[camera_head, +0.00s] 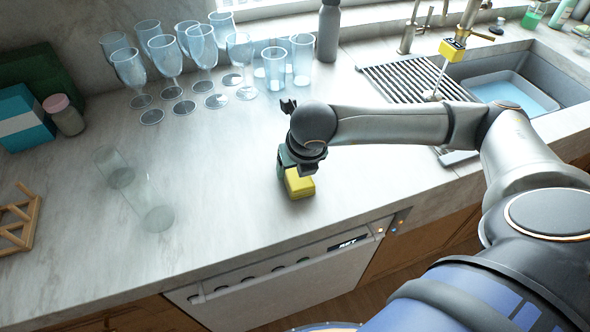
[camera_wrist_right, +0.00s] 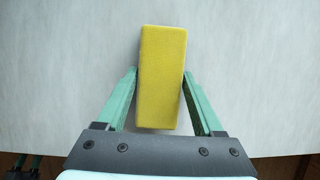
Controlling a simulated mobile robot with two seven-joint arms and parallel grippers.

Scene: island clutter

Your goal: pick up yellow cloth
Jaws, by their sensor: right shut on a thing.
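The yellow cloth (camera_head: 299,184) is a small folded block near the counter's front edge, above the dishwasher. It stands upright in the middle of the right wrist view (camera_wrist_right: 161,78). My right gripper (camera_head: 290,174) is down at the counter with its green fingers shut on the cloth, one on each long side. I cannot tell whether the cloth still touches the counter. A small green and dark shape at the lower left corner of the right wrist view looks like my left gripper (camera_wrist_right: 27,163); its jaws are too small to judge.
Several stemmed glasses (camera_head: 165,58) and tumblers (camera_head: 274,69) stand at the back. Two clear glasses (camera_head: 155,208) are at left, near a wooden rack (camera_head: 18,226). A drying rack (camera_head: 415,82) and sink (camera_head: 515,85) are at right.

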